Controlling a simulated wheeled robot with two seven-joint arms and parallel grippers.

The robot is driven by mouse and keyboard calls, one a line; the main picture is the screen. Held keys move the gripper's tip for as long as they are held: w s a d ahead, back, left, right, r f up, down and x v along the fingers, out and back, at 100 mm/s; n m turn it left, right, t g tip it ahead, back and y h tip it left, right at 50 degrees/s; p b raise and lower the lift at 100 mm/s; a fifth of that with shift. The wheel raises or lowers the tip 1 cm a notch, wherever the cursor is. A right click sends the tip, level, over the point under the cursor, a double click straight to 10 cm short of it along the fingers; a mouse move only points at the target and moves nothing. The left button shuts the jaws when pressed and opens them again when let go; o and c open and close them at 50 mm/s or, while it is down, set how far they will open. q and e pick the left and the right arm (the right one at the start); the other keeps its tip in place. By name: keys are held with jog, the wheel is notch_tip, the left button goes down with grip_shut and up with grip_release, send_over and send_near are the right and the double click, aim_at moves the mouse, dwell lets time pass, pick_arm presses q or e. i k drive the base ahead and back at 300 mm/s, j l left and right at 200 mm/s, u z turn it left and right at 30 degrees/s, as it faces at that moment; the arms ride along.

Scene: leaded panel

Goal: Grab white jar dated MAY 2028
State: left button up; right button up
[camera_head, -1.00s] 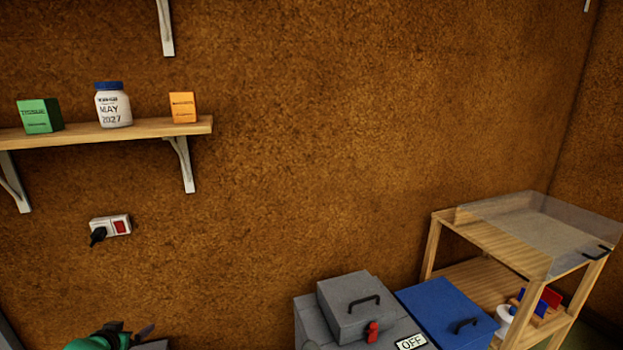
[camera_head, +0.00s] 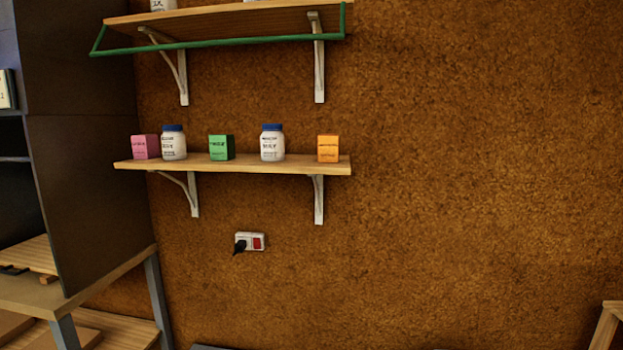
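Two white jars with blue lids stand upright on the lower wall shelf (camera_head: 240,166). The right jar (camera_head: 272,146) stands between a green box (camera_head: 222,147) and an orange box (camera_head: 328,148); its label seems to read MAY, with the year too small to read now. The left jar (camera_head: 174,146) stands next to a pink box (camera_head: 144,147); its label is unreadable. Another white jar (camera_head: 163,5) shows only its lower part on the upper shelf, cut off by the top edge. Neither gripper shows.
The upper shelf (camera_head: 230,18) has a green rail (camera_head: 225,44) along its front. A dark cabinet panel (camera_head: 90,200) stands at the left above a wooden bench (camera_head: 35,295). A socket with a black plug (camera_head: 249,242) is below the lower shelf. The wall at right is bare.

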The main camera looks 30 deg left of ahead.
aim_at(173, 142)
jog(key=k+u, duration=0.1)
jog(key=u, duration=1.55)
